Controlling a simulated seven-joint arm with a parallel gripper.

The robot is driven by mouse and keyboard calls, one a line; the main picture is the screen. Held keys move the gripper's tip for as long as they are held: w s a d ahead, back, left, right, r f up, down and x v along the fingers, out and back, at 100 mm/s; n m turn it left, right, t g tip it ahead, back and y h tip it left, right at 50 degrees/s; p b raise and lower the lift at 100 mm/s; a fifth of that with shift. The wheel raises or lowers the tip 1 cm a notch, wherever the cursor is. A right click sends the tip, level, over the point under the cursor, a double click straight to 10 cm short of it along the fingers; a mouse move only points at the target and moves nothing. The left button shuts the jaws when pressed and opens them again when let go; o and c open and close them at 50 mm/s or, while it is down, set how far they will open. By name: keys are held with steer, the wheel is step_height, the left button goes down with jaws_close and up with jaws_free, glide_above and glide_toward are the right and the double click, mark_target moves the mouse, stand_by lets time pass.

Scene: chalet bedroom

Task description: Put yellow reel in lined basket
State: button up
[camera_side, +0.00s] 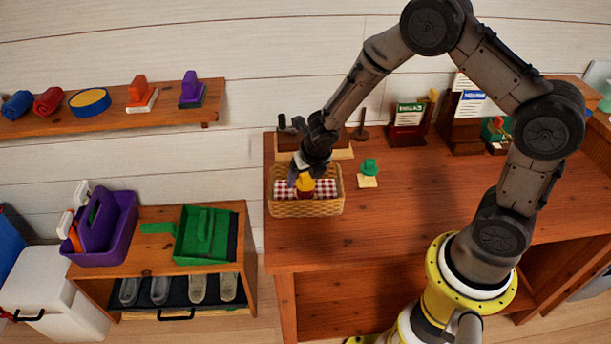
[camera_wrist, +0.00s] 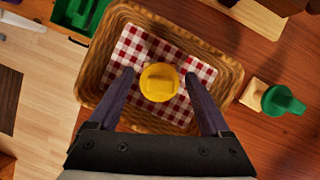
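The yellow reel (camera_side: 305,182) is inside the lined basket (camera_side: 306,208), over the red-and-white checked cloth. In the wrist view the reel (camera_wrist: 160,83) shows as a round yellow top, near the middle of the basket (camera_wrist: 225,78). My gripper (camera_wrist: 159,75) is open above the basket, with one finger on each side of the reel and a visible gap on both sides. In the side view my gripper (camera_side: 306,174) points down over the basket and partly hides its back. The reel's underside is hidden in the wrist view.
A green-topped piece with a pale base (camera_side: 369,174) stands just right of the basket. A wooden tray (camera_side: 340,153) is behind it. Card holders (camera_side: 408,124) stand farther back. The desk's front middle (camera_side: 370,230) is clear.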

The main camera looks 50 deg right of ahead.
steer(key=shift+o, duration=0.4)
steer(key=shift+r, duration=0.15)
steer(key=s+r+m, duration=0.5)
steer(key=r, duration=0.4)
steer(key=s+r+m, duration=0.4)
steer(key=s+r, duration=0.1)
steer(key=r, duration=0.4)
steer(key=s+a+r+m+y, duration=0.1)
steer(key=s+r+m, duration=0.2)
steer(key=s+m, duration=0.5)
steer(key=s+a+r+m+t+y, duration=0.1)
steer(key=s+r+m, duration=0.3)
steer(key=s+m, duration=0.4)
steer(key=m, duration=0.5)
steer(key=shift+s+m+t, duration=0.2)
steer(key=shift+m+t, duration=0.1)
